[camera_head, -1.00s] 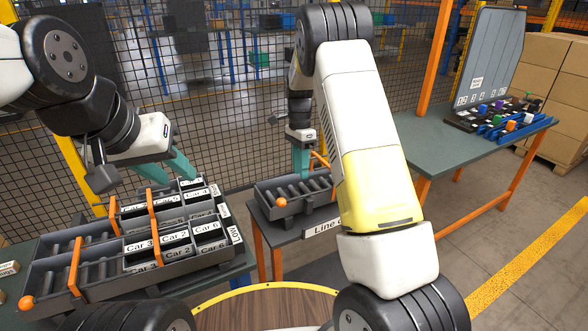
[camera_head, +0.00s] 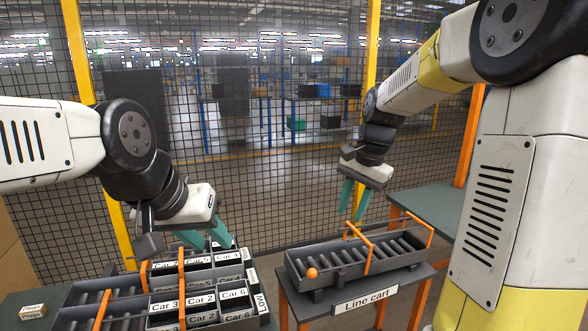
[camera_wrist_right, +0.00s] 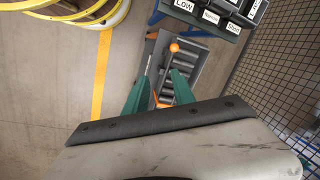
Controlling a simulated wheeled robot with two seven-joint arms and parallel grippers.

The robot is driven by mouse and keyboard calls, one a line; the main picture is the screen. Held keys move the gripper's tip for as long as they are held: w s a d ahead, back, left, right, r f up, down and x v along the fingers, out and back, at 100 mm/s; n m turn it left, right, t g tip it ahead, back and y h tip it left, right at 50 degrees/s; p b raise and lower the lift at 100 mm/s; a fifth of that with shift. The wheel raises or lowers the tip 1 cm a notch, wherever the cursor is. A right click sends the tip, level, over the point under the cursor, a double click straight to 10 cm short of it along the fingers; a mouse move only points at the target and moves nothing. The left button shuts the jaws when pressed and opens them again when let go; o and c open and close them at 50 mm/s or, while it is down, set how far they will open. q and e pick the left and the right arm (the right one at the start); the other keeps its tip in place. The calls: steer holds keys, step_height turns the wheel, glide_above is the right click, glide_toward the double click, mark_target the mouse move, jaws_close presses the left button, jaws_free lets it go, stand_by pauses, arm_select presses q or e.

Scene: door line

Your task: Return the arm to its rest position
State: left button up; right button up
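My right gripper (camera_head: 353,200) hangs above the far side of the line cart (camera_head: 420,290), its teal fingers apart and nothing between them. In the right wrist view the open fingers (camera_wrist_right: 160,92) point down toward the cart's roller tray. My right arm comes in from the right, its elbow high in the picture. My left gripper (camera_head: 205,240) is over the back of the labelled Car bins (camera_head: 215,289). Its teal fingers look apart and no held item shows; the bins' rear edge partly hides the tips.
The line cart carries a grey roller tray (camera_head: 330,283) with orange rails and an orange ball. A bench (camera_head: 425,207) stands behind it to the right. A mesh fence (camera_head: 285,200) closes the back. A Plugs-labelled box (camera_head: 32,311) is at lower left.

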steer(key=s+r+n+t, duration=0.2)
steer(key=s+n, duration=0.2)
steer(key=s, duration=0.5)
steer(key=s+r+n+t, duration=0.2)
steer(key=s+n+t, duration=0.1)
steer(key=s, duration=0.6)
steer(key=shift+s+r+n, duration=0.25)
steer(key=shift+s+n, duration=0.15)
steer(key=shift+n, duration=0.3)
